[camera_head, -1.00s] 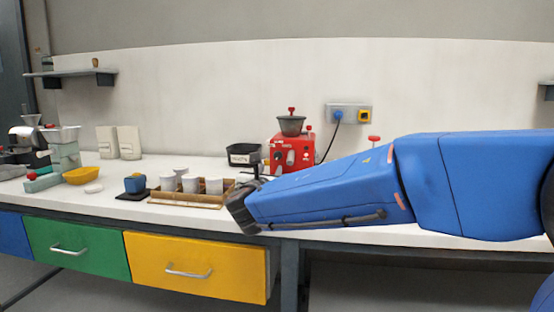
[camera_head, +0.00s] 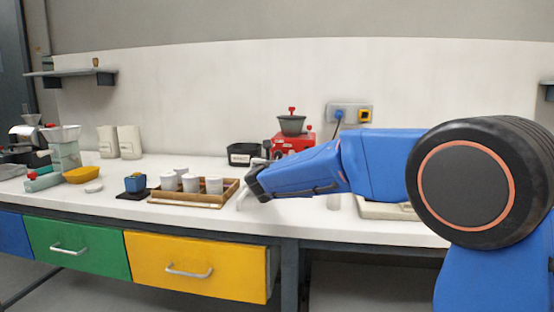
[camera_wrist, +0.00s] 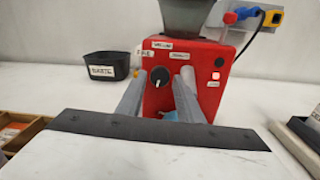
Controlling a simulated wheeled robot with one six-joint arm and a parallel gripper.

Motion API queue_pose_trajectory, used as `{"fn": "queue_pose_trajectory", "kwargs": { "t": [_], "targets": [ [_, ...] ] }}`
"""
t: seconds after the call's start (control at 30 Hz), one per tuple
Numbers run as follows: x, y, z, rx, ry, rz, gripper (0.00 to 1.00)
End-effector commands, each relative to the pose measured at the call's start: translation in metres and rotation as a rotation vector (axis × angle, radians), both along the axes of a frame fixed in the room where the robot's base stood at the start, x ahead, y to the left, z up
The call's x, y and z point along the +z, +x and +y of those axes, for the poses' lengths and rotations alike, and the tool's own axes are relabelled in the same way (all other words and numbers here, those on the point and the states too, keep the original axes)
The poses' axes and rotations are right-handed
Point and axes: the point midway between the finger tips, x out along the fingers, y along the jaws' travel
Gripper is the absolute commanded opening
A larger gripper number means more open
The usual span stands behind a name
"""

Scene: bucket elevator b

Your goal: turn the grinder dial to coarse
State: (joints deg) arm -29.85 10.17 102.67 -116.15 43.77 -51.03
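The red grinder (camera_head: 284,143) with a grey hopper stands at the back of the counter; it fills the upper middle of the wrist view (camera_wrist: 212,95). Its black round dial (camera_wrist: 158,77) has a pale mark and sits on the front face, with small white labels above it, partly legible. The dial is hidden in the head view. My gripper (camera_wrist: 163,75) is open, its two grey fingers reaching toward the grinder face, one on each side of the dial in the picture. I cannot tell whether they touch it. A light-blue patch shows low between the fingers.
A black bin labelled WASTE (camera_wrist: 107,66) stands left of the grinder. A wooden tray (camera_head: 228,192) with white cups is on the counter to the left. A blue plug and cable (camera_wrist: 240,15) are at the upper right. A lit red button (camera_wrist: 216,76) is right of the dial.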

Motion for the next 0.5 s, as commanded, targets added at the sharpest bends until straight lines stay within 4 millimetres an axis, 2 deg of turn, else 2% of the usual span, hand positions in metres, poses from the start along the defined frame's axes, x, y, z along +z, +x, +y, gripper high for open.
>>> {"fn": "queue_pose_trajectory", "kwargs": {
  "t": [0.37, 0.47, 0.5],
  "targets": [
    [-0.0008, 0.0060, -0.0006, 0.001, -0.001, 0.001, 0.33],
    [-0.0007, 0.0060, -0.0007, 0.001, -0.001, 0.001, 0.14],
    [-0.0007, 0.0059, -0.0007, 0.001, -0.001, 0.001, 0.05]
  ]
}}
